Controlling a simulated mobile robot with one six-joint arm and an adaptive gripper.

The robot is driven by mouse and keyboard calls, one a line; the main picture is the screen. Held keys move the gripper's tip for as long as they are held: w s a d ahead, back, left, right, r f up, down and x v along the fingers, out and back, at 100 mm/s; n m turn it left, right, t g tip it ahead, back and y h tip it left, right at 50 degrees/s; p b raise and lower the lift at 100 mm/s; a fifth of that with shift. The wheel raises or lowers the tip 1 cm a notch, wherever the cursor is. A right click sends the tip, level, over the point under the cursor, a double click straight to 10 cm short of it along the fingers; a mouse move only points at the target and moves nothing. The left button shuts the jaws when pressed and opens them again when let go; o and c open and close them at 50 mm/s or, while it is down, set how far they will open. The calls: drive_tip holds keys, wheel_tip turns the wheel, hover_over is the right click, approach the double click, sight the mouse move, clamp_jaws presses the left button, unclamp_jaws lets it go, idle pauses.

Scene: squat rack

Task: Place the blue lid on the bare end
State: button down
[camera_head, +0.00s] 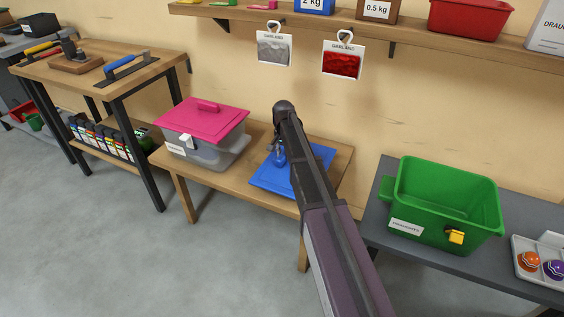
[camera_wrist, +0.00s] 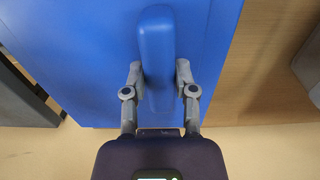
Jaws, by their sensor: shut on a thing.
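The blue lid (camera_head: 266,179) is a flat square panel over the right end of the low wooden bench (camera_head: 225,191). In the wrist view the lid (camera_wrist: 60,60) fills the left and middle, and its raised blue handle (camera_wrist: 156,35) stands between my fingers. My gripper (camera_wrist: 158,78) is shut on that handle; it also shows in the head view (camera_head: 279,156), partly hidden by my arm. The lid looks level and lies on or just above the bench top; I cannot tell which. My arm covers part of the lid's right side.
A clear box with a pink lid (camera_head: 205,120) stands on the bench's left end, close beside the blue lid. A green bin (camera_head: 445,205) stands on a grey table at right. A wall shelf (camera_head: 230,12) with hanging packets (camera_head: 274,48) is above.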

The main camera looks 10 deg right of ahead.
drive_tip(key=shift+f+b, duration=1.8)
drive_tip(key=shift+f, duration=0.1)
drive_tip(key=shift+c, duration=2)
unclamp_jaws()
drive_tip(key=shift+r, duration=0.2)
wheel_tip(320, 180, up, 12)
drive_tip(key=p, duration=1.2)
drive_tip(key=s+n, duration=0.7)
drive_tip(key=s, duration=2.2)
drive_tip(key=shift+s+a, duration=0.15)
drive_tip(key=shift+a, duration=0.15)
